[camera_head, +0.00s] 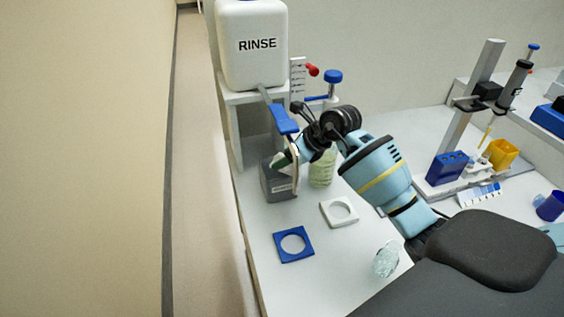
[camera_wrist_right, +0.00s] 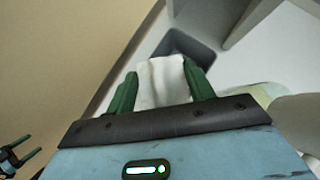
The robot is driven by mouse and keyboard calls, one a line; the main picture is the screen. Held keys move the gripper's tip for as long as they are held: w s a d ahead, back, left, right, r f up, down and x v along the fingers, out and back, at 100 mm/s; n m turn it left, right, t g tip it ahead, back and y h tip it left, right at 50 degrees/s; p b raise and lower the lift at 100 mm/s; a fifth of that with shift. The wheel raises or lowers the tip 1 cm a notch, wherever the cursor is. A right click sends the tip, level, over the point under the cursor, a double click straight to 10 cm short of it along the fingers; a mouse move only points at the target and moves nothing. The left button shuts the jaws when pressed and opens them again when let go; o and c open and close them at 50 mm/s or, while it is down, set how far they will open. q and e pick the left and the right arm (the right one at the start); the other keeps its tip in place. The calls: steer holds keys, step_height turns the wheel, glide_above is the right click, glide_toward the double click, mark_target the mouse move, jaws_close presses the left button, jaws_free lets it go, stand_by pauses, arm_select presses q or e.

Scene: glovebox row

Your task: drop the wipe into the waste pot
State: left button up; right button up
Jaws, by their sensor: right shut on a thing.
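My right gripper (camera_head: 290,166) is shut on the white wipe (camera_wrist_right: 162,82), which hangs between its green fingers (camera_wrist_right: 160,90) in the right wrist view. The dark grey waste pot (camera_head: 279,186) stands on the bench under the rinse tap in the head view. The gripper is over or just in front of the pot's top; the exact height is hard to tell. In the wrist view the pot (camera_wrist_right: 190,45) shows just beyond the wipe. My left gripper (camera_wrist_right: 28,156) shows small at the lower left of the wrist view, its green fingers apart and empty.
A white RINSE tank (camera_head: 252,60) with a blue tap lever (camera_head: 282,119) stands above the pot. A pale green bottle (camera_head: 322,168) is right of the pot. A blue holder (camera_head: 278,250), a white holder (camera_head: 325,212) and a clear object (camera_head: 386,260) lie nearer.

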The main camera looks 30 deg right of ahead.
steer(key=shift+w+a, duration=0.2)
steer(key=shift+w, duration=0.7)
step_height(320, 180, down, 4)
steer(key=shift+w+r, duration=0.1)
steer(key=shift+r, duration=0.05)
steer(key=shift+f, duration=0.4)
steer(key=shift+f, duration=0.1)
steer(key=o, duration=1)
